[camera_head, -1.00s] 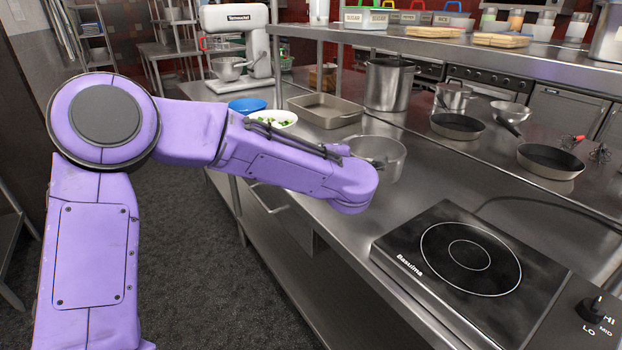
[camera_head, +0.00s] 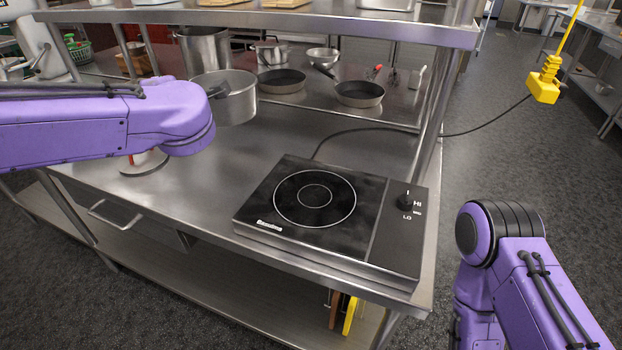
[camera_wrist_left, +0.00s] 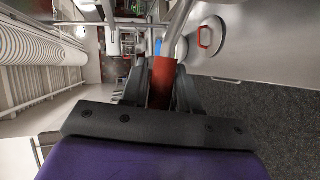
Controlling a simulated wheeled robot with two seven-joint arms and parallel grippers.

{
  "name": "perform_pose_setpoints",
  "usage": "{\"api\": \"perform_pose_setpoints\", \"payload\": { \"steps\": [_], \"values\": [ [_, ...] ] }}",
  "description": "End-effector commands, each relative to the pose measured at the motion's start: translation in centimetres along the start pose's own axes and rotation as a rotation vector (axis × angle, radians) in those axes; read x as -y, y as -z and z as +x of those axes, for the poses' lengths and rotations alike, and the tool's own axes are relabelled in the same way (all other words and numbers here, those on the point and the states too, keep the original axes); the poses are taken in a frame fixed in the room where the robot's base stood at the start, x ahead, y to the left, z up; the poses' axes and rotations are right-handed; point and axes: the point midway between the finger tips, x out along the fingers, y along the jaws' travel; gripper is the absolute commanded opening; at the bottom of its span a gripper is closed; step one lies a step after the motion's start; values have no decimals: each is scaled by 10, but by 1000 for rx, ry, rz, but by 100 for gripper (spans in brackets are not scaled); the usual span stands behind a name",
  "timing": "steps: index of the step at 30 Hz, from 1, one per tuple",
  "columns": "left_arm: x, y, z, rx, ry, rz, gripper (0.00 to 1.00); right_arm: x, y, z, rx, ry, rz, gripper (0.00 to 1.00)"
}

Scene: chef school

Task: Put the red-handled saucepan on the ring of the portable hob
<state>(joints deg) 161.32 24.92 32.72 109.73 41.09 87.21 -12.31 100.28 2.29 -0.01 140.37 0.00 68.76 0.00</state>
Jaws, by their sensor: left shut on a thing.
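The saucepan (camera_head: 232,103) is a grey metal pan, upright, left of and behind the hob in the head view. It looks raised over the counter, though its exact height is hard to judge. In the left wrist view its red handle (camera_wrist_left: 162,82) sits between the fingers of my left gripper (camera_wrist_left: 163,88), which is shut on it. My purple left forearm hides most of that gripper in the head view. The portable hob (camera_head: 275,190) is black with one bare ring (camera_head: 314,198) and a knob at right. My right gripper is out of view; only its arm shows.
A pale disc with a red part (camera_head: 145,162) lies on the counter, partly under my left forearm. A stockpot (camera_head: 202,50) and dark frying pans (camera_head: 360,93) stand behind. A shelf (camera_head: 270,18) overhangs the back. The counter between saucepan and hob is clear.

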Motion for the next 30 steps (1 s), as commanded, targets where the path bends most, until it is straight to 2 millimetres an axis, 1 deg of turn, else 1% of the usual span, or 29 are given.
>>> {"api": "perform_pose_setpoints", "payload": {
  "steps": [1,2,5,7,8,9,11,12,15,19,21,23,27,29,30],
  "values": [
    [-19,2,-11,72,-2,12,0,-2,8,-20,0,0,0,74],
    [-21,0,-16,124,-7,26,0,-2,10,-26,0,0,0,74],
    [-20,-11,-39,303,-19,73,0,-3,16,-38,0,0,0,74],
    [-15,-21,-59,433,-28,105,0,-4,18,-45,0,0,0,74],
    [-11,-26,-69,492,-32,121,0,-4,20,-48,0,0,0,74],
    [-4,-33,-83,573,-36,141,0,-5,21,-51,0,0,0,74],
    [10,-42,-102,682,-42,167,0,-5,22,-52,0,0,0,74],
    [19,-48,-115,750,-46,185,0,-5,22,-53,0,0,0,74],
    [46,-59,-141,886,-56,222,0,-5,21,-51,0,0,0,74],
    [65,-68,-164,1001,-65,252,0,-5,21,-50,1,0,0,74],
    [70,-74,-165,1034,-69,259,0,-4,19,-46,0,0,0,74],
    [75,-79,-156,1038,-70,261,0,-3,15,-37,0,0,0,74],
    [90,-95,-115,1031,-74,266,0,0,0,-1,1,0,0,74],
    [94,-103,-98,1031,-76,266,0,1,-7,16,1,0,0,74],
    [90,-107,-88,1032,-69,262,0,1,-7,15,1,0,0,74]
  ]
}}
